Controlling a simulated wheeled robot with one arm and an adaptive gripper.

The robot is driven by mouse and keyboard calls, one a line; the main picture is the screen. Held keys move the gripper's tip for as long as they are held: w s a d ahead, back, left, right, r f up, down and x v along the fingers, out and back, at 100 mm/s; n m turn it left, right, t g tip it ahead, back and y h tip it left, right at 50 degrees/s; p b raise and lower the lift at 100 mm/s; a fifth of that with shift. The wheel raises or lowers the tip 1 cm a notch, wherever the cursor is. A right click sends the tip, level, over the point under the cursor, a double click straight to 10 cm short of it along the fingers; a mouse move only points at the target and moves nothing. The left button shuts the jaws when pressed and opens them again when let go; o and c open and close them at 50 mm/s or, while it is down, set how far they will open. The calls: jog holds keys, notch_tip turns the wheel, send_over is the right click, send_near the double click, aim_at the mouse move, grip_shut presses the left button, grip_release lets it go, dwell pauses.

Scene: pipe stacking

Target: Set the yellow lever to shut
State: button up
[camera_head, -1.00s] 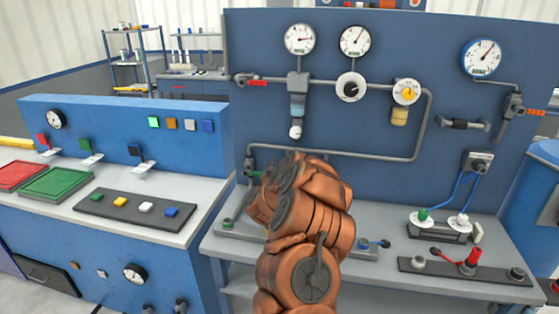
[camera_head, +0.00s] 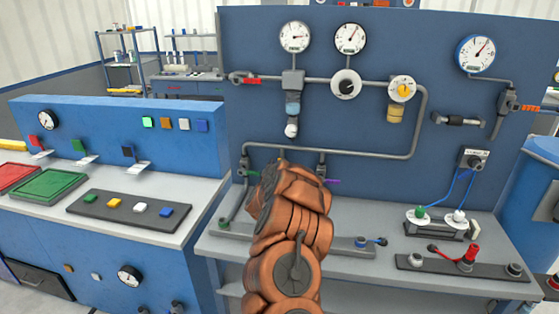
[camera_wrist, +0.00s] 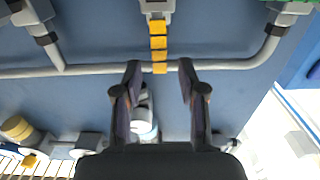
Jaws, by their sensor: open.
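The yellow lever (camera_wrist: 158,43) shows in the wrist view as a banded yellow bar. It runs straight down the picture from a grey valve body (camera_wrist: 157,6) and crosses the grey pipe (camera_wrist: 90,70). My gripper (camera_wrist: 160,68) is open, with one finger on each side of the lever's line. The lever's free end appears just ahead of or level with the fingertips; I cannot tell the depth, and no contact is clear.
A green-handled valve (camera_head: 248,172) stands left of my arm and a purple-handled one (camera_head: 332,181) right of it. The pipe loop, gauges (camera_head: 349,38) and a yellow dial (camera_head: 403,88) are on the blue panel above.

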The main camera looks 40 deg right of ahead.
jog(key=shift+p+x, duration=0.35)
jog(key=shift+x, duration=1.1)
jog(key=shift+c, duration=0.3)
grip_shut()
